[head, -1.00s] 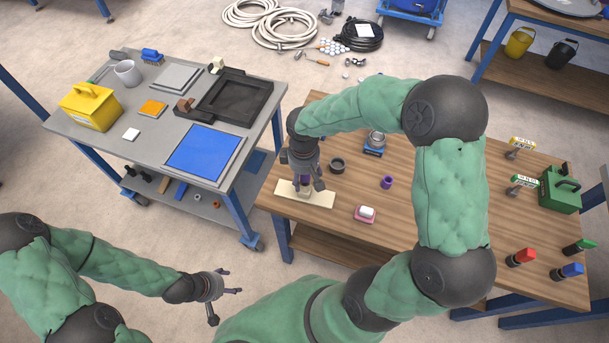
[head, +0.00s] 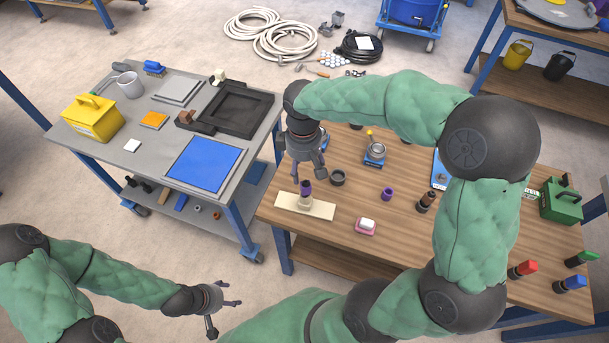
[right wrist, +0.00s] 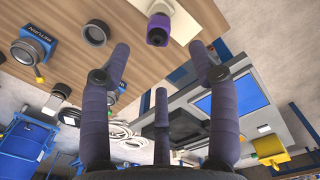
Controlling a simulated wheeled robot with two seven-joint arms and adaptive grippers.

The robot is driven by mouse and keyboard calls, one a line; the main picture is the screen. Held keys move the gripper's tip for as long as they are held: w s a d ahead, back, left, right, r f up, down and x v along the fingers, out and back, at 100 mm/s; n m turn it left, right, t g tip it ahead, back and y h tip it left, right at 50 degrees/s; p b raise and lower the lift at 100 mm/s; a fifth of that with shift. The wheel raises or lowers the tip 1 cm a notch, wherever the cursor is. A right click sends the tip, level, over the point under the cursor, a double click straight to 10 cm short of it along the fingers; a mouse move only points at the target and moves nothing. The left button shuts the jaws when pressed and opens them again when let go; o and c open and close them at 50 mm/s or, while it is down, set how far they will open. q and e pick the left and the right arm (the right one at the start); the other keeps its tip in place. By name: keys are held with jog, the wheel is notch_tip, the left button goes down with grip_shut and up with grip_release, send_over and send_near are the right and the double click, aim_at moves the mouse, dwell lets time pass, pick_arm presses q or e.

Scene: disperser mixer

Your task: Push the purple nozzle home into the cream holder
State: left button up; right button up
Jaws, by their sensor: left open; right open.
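The purple nozzle (head: 306,187) stands upright at the cream holder (head: 320,209) on the wooden table. How deep it sits cannot be told. In the right wrist view the nozzle (right wrist: 158,28) shows a dark opening, with the cream holder (right wrist: 184,17) behind it. My right gripper (head: 308,172) is open and empty, just above and behind the nozzle. Its three spread fingers (right wrist: 161,85) look clear of the nozzle in the wrist view. My left gripper (head: 222,300) is open and empty, low at the left, away from the table.
A black ring (head: 337,177) lies close to the right of the nozzle. A purple ring (head: 387,193) and a pink dish with a white block (head: 366,229) are farther right. A grey cart (head: 100,151) is to the left.

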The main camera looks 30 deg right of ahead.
aim_at(306, 182)
jog(key=shift+r, duration=0.6)
jog(key=c, duration=0.8)
jog(key=shift+r+p, duration=0.15)
jog(key=shift+p, duration=0.35)
jog(key=c, duration=0.4)
jog(key=n+p, duration=0.1)
jog(key=p, duration=0.2)
jog(key=r+n+p, duration=0.1)
jog(key=n+p, duration=0.1)
jog(key=p, duration=0.1)
jog(key=shift+s+d, duration=0.1)
jog(key=shift+s, duration=0.1)
grip_shut()
jog(key=shift+s+f+n+p, duration=0.1)
jog(key=shift+n+p, duration=0.5)
jog(key=shift+p, duration=0.05)
jog(key=shift+f, duration=0.25)
jog(key=shift+f+b, duration=2.45)
jog(key=shift+f, duration=0.4)
